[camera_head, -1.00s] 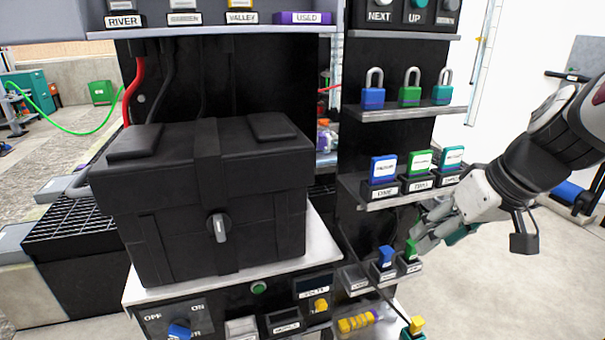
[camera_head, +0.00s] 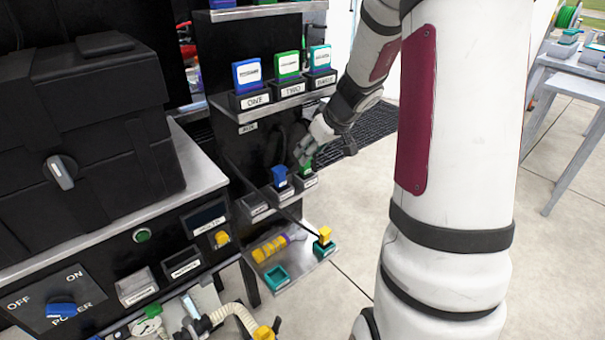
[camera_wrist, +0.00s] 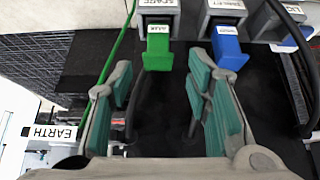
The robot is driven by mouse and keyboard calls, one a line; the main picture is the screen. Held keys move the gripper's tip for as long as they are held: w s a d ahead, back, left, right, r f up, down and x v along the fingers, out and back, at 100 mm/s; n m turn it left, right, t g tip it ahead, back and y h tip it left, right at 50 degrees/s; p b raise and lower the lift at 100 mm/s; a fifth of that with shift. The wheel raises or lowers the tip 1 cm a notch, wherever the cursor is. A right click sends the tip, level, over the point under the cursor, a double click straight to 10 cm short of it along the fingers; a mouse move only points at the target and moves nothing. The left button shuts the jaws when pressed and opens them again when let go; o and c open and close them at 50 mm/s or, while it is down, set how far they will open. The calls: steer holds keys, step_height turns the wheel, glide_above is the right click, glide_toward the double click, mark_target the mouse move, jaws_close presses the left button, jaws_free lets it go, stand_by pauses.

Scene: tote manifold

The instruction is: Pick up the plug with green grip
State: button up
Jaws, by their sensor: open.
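The plug with green grip (camera_wrist: 158,50) stands in a grey socket labelled SPARE at the top middle of the wrist view. It shows small and partly covered in the head view (camera_head: 307,169). My gripper (camera_wrist: 160,80) is open, with teal pads on both fingers. The green grip lies between the lines of the two fingers, near their tips, with a gap on each side. The fingers do not visibly touch it. In the head view my gripper (camera_head: 305,150) is just above and behind the green plug. A blue-grip plug (camera_wrist: 229,47) sits in the neighbouring socket, beyond my right finger.
A green cable (camera_wrist: 117,45) runs beside the left finger. A black cable (camera_wrist: 303,50) hangs at the right. Above the sockets, a shelf (camera_head: 262,107) holds several labelled blocks. A lower tray (camera_head: 305,258) holds a yellow-grip plug (camera_head: 324,235). A black case (camera_head: 85,130) stands left.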

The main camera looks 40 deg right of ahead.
mark_target(305, 169)
steer(key=shift+b+x, duration=0.7)
steer(key=shift+x, duration=2.4)
steer(key=shift+d, duration=0.1)
jaws_close()
